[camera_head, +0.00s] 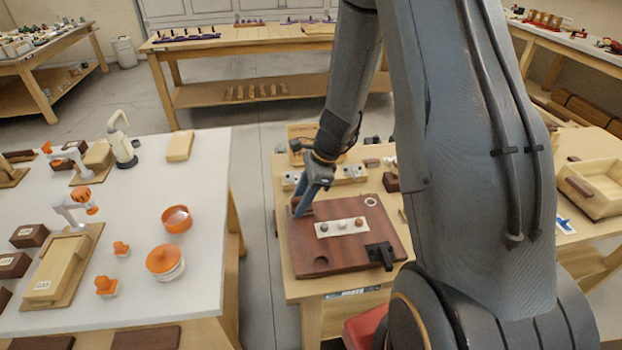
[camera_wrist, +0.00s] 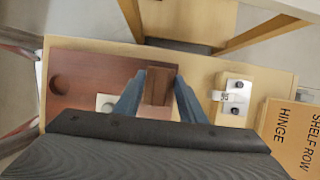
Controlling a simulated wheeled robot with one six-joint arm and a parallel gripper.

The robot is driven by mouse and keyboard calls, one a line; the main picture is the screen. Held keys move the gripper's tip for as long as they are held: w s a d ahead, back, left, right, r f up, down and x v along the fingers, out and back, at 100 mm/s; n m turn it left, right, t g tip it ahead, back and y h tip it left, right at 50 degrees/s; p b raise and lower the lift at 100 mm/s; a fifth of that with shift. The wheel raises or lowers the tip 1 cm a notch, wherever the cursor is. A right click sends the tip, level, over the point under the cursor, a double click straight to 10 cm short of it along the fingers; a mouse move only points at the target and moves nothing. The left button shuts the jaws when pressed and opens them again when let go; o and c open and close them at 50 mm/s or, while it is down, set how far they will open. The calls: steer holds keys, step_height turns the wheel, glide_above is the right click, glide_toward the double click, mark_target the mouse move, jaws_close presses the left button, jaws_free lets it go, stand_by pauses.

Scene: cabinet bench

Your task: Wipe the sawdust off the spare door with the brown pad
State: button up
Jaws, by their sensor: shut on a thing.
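The spare door (camera_head: 345,262) is a flat reddish-brown board lying on the small wooden bench. My gripper (camera_head: 301,205) is over the door's far left edge in the head view, with its fingers pointing down. In the wrist view my gripper (camera_wrist: 160,92) is shut on the brown pad (camera_wrist: 158,87), a small dark block between its blue-grey fingers. The pad is at or just above the door (camera_wrist: 95,68); I cannot tell if it touches. I cannot clearly make out sawdust on the door.
A white table (camera_head: 215,235) holds orange-lidded pots to the left, across a gap.

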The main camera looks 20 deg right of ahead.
steer(key=shift+s+d+f, duration=0.15)
steer(key=shift+s+d, duration=0.05)
steer(key=shift+d, duration=0.7)
steer(key=shift+s+d+f, duration=0.1)
steer(key=shift+d+f, duration=0.05)
steer(key=shift+d, duration=0.2)
steer(key=shift+s+d, duration=0.1)
steer(key=shift+d, duration=0.3)
step_height(320, 180, up, 4)
steer(key=p, duration=0.3)
steer(key=shift+a+f, duration=0.1)
steer(key=shift+f, duration=0.1)
step_height(320, 180, up, 5)
steer(key=p, duration=0.4)
steer(key=shift+f, duration=0.15)
